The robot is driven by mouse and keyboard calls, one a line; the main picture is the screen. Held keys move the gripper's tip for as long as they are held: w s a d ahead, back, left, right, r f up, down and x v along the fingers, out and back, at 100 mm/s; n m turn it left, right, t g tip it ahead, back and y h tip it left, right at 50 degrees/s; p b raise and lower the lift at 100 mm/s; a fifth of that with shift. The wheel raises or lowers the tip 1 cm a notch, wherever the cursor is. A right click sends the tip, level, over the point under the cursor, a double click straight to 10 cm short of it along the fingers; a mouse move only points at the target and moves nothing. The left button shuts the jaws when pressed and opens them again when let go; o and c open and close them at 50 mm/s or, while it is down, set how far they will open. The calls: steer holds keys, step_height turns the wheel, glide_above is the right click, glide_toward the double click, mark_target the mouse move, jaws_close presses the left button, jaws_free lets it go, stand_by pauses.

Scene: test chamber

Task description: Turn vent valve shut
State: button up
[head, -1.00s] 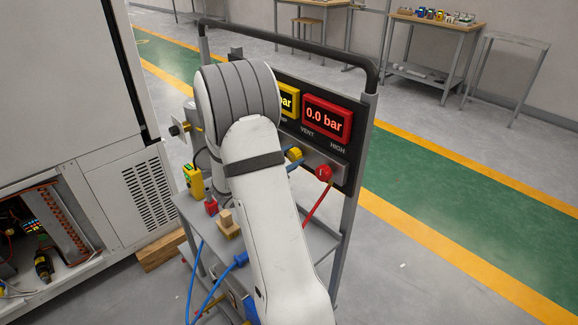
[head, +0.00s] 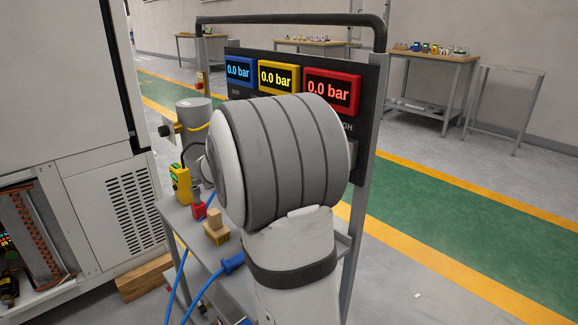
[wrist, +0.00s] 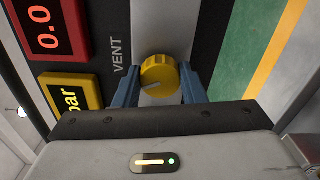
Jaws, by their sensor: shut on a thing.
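The vent valve is a yellow ribbed knob (wrist: 159,75) beside the "VENT" label on the dark panel, seen in the wrist view. A pale pointer line shows on its face. My gripper (wrist: 158,84) has its two blue fingers on either side of the knob and is shut on it. In the head view my arm hides the gripper and the knob. The blue display (head: 238,71), yellow display (head: 278,78) and red display (head: 331,92) on the panel each read 0.0 bar.
The panel stands on a grey cart with a top rail (head: 290,19). A blue hose hangs at the front. A white cabinet (head: 90,205) stands left; the right floor is open.

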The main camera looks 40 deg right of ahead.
steer(key=m+b, duration=0.1)
steer(key=b, duration=0.1)
steer(key=m+b, duration=0.2)
steer(key=b, duration=0.1)
steer(key=m+b, duration=0.1)
steer(key=b, duration=0.2)
steer(key=shift+f+m, duration=0.25)
steer(key=shift+m, duration=0.15)
steer(key=shift+r, duration=0.15)
steer(key=o, duration=1)
steer(key=a+p, duration=0.1)
steer(key=a, duration=0.6)
steer(key=shift+s+a+p, duration=0.3)
steer(key=shift+a, duration=0.05)
